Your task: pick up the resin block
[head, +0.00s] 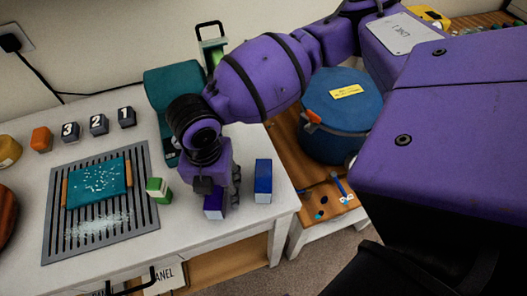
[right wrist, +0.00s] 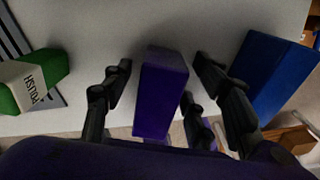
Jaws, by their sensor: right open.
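A purple block (right wrist: 163,85) stands on the white table between the spread fingers of my right gripper (right wrist: 161,72) in the right wrist view. Gaps show between the block and the outer fingers; whether the inner finger touches it I cannot tell. In the head view the purple block (head: 213,207) shows partly below my right gripper (head: 218,192), near the table's front edge. The gripper is open, pointing down. No label shows which block is the resin one. My left gripper is not in view.
A blue block (head: 263,181) stands just right of the gripper. A grey grate (head: 60,240) holds a teal slab (head: 100,183). A blue round container (head: 342,130) stands on the right.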

